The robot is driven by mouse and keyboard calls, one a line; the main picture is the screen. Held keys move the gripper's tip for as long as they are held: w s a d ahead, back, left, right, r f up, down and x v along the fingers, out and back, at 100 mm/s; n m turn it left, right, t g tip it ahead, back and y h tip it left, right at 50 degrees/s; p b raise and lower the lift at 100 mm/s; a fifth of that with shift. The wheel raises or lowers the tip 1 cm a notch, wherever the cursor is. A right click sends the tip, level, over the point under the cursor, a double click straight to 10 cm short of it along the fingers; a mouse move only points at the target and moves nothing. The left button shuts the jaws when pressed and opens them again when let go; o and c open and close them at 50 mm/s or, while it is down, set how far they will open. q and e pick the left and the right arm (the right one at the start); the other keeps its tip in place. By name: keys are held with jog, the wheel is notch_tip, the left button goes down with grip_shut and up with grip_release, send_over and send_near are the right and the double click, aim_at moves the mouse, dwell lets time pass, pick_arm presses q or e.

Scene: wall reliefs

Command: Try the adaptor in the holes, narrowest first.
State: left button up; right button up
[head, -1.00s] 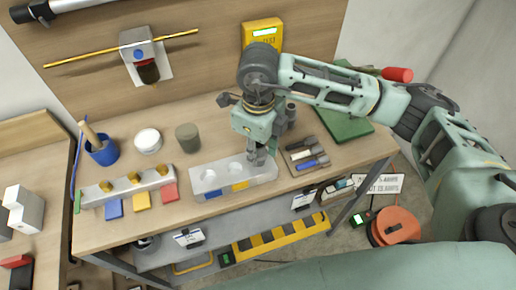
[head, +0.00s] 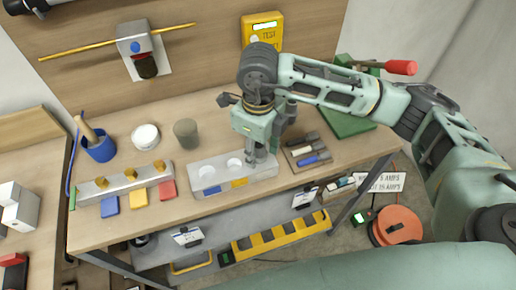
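A pale grey block (head: 222,180) with round holes in its top lies on the workbench. Two holes show, a left one (head: 208,170) and a middle one (head: 234,164). Its front has a blue label (head: 212,190) and a yellow label (head: 239,183). My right gripper (head: 258,158) points down over the block's right end, with its fingertips at or just above the top. It hides that part of the block. I cannot make out the adaptor, or whether the fingers hold anything. My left gripper is not in view.
A grey bar with brass knobs (head: 130,181) lies at the left, with blue, yellow and red tags before it. A blue cup (head: 99,151), a white round tub (head: 145,136) and a dark cylinder (head: 186,134) stand behind. A tool tray (head: 304,150) lies right of the block.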

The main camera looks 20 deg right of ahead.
jog(key=shift+o, duration=0.9)
jog(key=shift+r, duration=0.15)
notch_tip(320, 180, up, 12)
jog(key=shift+f, duration=0.2)
dwell(0.4)
